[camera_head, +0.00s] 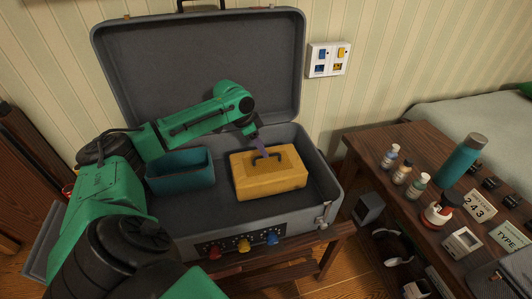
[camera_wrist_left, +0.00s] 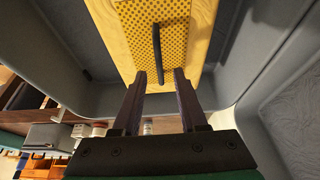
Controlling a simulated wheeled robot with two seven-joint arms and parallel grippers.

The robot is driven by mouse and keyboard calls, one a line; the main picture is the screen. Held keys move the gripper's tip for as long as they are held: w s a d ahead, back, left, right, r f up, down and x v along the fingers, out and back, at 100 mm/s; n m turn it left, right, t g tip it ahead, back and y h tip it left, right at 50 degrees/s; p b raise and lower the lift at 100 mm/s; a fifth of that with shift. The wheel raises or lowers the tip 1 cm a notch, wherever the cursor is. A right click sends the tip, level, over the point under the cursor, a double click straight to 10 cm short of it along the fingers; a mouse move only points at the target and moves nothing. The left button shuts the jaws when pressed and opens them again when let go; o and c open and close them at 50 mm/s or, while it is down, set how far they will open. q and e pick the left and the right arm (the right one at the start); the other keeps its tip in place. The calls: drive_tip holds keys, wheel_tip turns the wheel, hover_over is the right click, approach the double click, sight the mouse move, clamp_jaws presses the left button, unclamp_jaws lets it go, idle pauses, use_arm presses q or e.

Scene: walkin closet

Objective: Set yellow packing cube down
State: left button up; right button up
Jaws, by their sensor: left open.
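The yellow packing cube (camera_head: 268,183) sits inside the open grey suitcase (camera_head: 205,210), right of a teal bin. It appears to rest on the suitcase floor. Its dark handle (camera_wrist_left: 157,52) is on top, at the panel with a dotted pattern in the left wrist view. My left gripper (camera_head: 261,148) is over the cube at the handle. In the left wrist view its two fingers (camera_wrist_left: 169,76) are spread apart, with the handle's end close to the gap between their tips. Whether they touch the handle I cannot tell. My right gripper is not in view.
The teal bin (camera_head: 180,172) stands in the suitcase's left part. The raised lid (camera_head: 200,70) is behind my arm. Red, yellow and blue knobs line the suitcase front. At right, a wooden table (camera_head: 400,155) holds bottles, a teal flask (camera_head: 461,160) and number cards.

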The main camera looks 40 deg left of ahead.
use_arm(q)
drive_tip(key=v, duration=0.7)
drive_tip(key=shift+r+p, duration=0.25)
drive_tip(key=shift+p, duration=0.15)
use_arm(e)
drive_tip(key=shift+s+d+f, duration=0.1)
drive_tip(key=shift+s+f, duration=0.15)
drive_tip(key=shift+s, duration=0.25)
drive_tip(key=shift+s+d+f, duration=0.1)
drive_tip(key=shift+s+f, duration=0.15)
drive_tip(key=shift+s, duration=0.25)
